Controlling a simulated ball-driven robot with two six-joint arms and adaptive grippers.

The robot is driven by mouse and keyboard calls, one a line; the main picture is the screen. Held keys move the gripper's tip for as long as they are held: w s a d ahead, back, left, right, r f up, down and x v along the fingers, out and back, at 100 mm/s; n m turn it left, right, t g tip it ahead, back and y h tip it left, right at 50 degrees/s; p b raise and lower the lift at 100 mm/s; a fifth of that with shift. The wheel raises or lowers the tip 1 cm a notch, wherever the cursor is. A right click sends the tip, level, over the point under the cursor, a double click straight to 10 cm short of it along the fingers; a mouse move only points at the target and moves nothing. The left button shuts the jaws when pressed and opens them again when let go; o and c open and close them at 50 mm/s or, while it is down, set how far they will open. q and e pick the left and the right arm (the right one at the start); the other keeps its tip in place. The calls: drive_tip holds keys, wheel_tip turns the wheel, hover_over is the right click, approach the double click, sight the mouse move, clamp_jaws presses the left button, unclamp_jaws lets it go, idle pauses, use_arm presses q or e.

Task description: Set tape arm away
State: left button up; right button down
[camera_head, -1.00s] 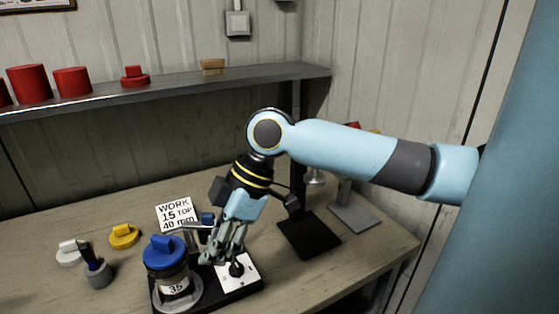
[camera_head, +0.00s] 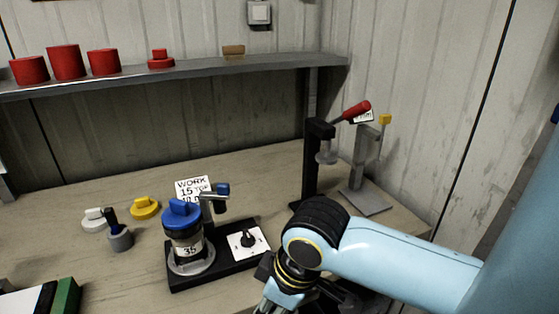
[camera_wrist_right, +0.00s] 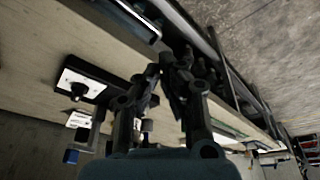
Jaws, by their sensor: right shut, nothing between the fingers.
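A black base (camera_head: 210,270) carries a jar (camera_head: 186,246) labelled 35 with a blue cap (camera_head: 182,214). Behind the jar, a grey post holds a short arm with a blue end (camera_head: 222,190), pointing right. At the base's right is a white plate (camera_head: 260,238) with a black knob (camera_head: 248,240); the plate also shows in the right wrist view (camera_wrist_right: 93,88). My right gripper (camera_head: 268,305) is right of and nearer than the base, clear of the knob, and partly cut off by the lower edge. Its fingers (camera_wrist_right: 164,76) are shut and empty. My left gripper is out of view.
A black stand with a red handle (camera_head: 356,110) and a grey stand with a yellow tip (camera_head: 385,119) are at the back right. White (camera_head: 95,220) and yellow (camera_head: 145,208) caps and a grey cup (camera_head: 120,238) lie left. A sign (camera_head: 193,187) stands behind.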

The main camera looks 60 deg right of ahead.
drive_tip(key=shift+m+h, duration=0.4)
drive_tip(key=shift+m, duration=0.2)
drive_tip(key=shift+s+d+f+b, duration=0.1)
drive_tip(key=shift+s+f+b, duration=0.2)
drive_tip(key=shift+f, duration=0.7)
drive_tip(key=shift+s+d+f+b, duration=0.15)
drive_tip(key=shift+s+f, duration=0.15)
drive_tip(key=shift+f, duration=0.65)
drive_tip(key=s+d+f+g+b, duration=0.15)
drive_tip(key=f+b, duration=0.35)
drive_tip(key=f, duration=0.6)
drive_tip(key=s+f+m+b, duration=0.1)
drive_tip(key=s+f+b, duration=0.3)
drive_tip(key=f, duration=0.7)
drive_tip(key=s+f+g+b, duration=0.15)
drive_tip(key=f+b, duration=0.35)
drive_tip(key=f, duration=0.6)
drive_tip(key=s+f+b, duration=0.4)
drive_tip(key=s+f, duration=1.2)
drive_tip(key=s, duration=0.1)
drive_tip(key=shift+d+f+h+b, duration=0.2)
drive_tip(key=shift+d+h+b, duration=0.1)
drive_tip(key=shift+d, duration=0.15)
